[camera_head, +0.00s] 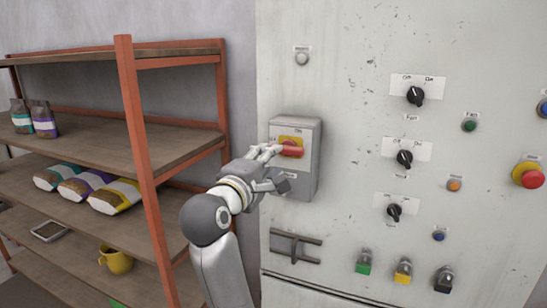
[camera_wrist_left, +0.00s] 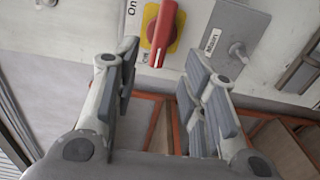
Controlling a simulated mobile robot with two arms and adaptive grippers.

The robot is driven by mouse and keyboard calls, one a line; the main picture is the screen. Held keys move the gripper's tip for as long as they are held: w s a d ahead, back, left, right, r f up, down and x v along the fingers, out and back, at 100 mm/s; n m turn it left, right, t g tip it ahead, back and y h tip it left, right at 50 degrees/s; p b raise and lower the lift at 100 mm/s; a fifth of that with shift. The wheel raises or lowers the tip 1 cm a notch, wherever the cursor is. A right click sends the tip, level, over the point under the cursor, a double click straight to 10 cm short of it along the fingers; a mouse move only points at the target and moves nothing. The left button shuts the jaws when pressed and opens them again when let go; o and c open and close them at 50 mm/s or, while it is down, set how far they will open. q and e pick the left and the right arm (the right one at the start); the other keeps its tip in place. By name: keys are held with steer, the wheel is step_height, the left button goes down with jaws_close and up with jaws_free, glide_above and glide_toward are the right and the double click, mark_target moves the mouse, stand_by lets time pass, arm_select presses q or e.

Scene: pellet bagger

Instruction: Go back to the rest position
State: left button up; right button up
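My left gripper (camera_head: 277,168) is in front of the grey switch box (camera_head: 309,160) on the control cabinet. In the left wrist view its two fingers (camera_wrist_left: 160,72) stand apart with nothing between them. The red rotary handle (camera_head: 291,149) on a yellow plate is just beyond the fingertips. It also shows at the top of the left wrist view (camera_wrist_left: 165,30), with On and Off labels beside it. I cannot tell from the head view whether a fingertip touches the handle. My right gripper is not in view.
A shelf with an orange post (camera_head: 140,150) stands left of my left arm, holding several bags (camera_head: 117,196) and a yellow mug (camera_head: 116,260). The cabinet (camera_head: 345,60) carries black selector knobs (camera_head: 405,158), a red emergency button (camera_head: 527,175) and a door handle (camera_head: 295,247).

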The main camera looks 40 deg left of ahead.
arm_select(q)
steer(key=shift+s, duration=0.3)
steer(key=shift+d+f, duration=0.1)
steer(key=shift+f, duration=0.05)
